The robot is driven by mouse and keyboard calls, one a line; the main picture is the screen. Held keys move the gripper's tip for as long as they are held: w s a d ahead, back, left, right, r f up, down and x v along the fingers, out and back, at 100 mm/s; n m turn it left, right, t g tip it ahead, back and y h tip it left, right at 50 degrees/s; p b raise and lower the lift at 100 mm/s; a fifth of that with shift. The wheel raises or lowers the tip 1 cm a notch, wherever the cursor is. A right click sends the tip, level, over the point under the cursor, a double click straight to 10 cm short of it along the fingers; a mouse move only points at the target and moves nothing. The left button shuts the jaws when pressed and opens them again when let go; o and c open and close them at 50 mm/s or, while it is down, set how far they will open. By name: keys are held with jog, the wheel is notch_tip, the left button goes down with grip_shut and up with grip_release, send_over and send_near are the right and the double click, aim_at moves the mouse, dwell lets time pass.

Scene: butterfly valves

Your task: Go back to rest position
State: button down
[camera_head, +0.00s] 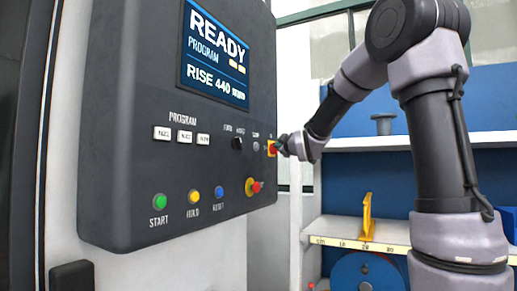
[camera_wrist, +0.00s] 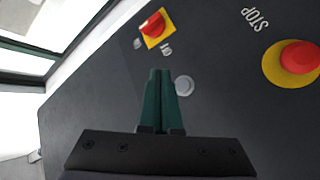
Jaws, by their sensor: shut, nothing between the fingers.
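My gripper (camera_head: 280,145) is at the right edge of a dark control panel (camera_head: 110,110), close to a red knob on a yellow plate (camera_head: 272,148). In the wrist view my gripper (camera_wrist: 160,72) has its two green fingers together and empty, over the dark panel face. The red knob on its yellow plate (camera_wrist: 153,26) lies beyond the fingertips, and a round grey button (camera_wrist: 184,85) is just right of them. I cannot tell whether the fingers touch the panel.
The panel screen (camera_head: 214,55) reads READY, PROGRAM, RISE 440. Green START (camera_head: 159,201), yellow (camera_head: 193,196) and blue (camera_head: 220,187) buttons and a red stop button (camera_head: 254,187) line its lower part. A shelf unit (camera_head: 400,140) with a yellow bracket (camera_head: 367,220) stands behind my arm.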

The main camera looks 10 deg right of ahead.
jog(key=s+d+f+m+g, duration=0.1)
jog(key=s+f+m+g, duration=0.3)
jog(key=s, duration=0.8)
jog(key=s+d+f+m+g, duration=0.1)
jog(key=s+f+m+g, duration=0.2)
jog(key=s, duration=1)
jog(key=s+d+f+m+g, duration=0.2)
jog(key=s+f+m+g, duration=0.2)
jog(key=s+f+m, duration=0.4)
jog(key=s+f, duration=0.2)
jog(key=s, duration=0.2)
jog(key=shift+s+f+m+g+h, duration=0.2)
jog(key=shift+s+m+g+h, duration=0.05)
jog(key=shift+m+g+h, duration=0.05)
jog(key=shift+w, duration=0.1)
